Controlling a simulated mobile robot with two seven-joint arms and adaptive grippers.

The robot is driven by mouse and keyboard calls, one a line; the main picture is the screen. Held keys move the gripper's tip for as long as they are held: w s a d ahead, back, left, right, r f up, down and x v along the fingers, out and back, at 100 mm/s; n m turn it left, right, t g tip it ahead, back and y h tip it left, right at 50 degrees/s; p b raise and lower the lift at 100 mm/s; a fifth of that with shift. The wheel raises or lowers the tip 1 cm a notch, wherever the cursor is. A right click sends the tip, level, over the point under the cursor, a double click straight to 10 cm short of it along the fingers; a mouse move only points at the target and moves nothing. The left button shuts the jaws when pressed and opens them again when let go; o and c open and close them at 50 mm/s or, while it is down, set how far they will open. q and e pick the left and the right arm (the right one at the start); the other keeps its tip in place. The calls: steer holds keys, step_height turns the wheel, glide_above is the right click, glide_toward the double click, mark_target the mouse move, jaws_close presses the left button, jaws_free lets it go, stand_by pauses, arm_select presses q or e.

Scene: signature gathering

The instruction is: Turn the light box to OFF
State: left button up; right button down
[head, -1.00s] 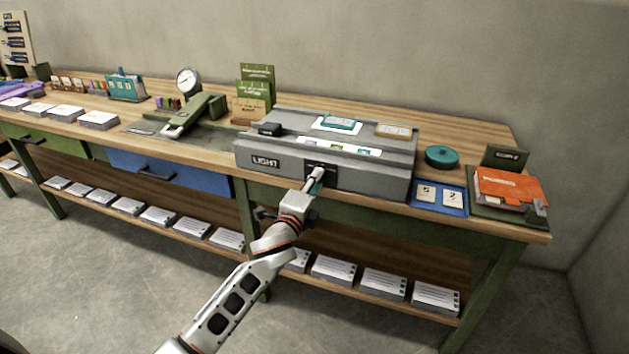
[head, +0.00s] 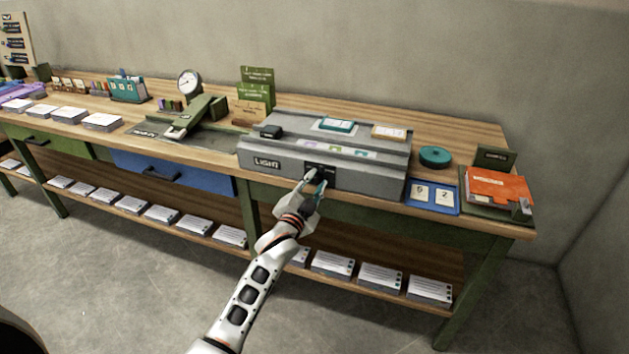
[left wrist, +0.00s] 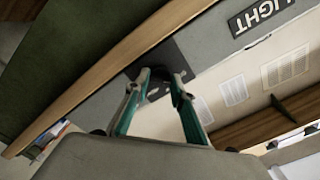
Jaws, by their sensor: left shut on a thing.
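The grey light box (head: 375,178) sits on the bench, with a "LIGHT" label (head: 266,163) on its front face. A dark control plate (head: 328,168) is set in that face, right of the label. My left gripper (head: 315,182) is at this plate, its fingers shut on the dark knob (left wrist: 157,91), one on each side. The fingers (left wrist: 158,76) hide part of the knob, and I cannot read its marks. My right gripper is not in view.
A teal-framed card (head: 338,124) and a tan one (head: 388,131) lie on the box. A round teal tin (head: 435,156), a blue tray (head: 420,204) and an orange folder (head: 497,185) are to its right. A press (head: 198,118) stands left. The floor in front is clear.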

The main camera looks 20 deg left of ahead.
arm_select(q)
steer(key=shift+n, duration=0.6)
steer(key=shift+p, duration=0.3)
steer(key=o, duration=1.1)
steer(key=s, duration=1.2)
steer(key=shift+a, duration=0.2)
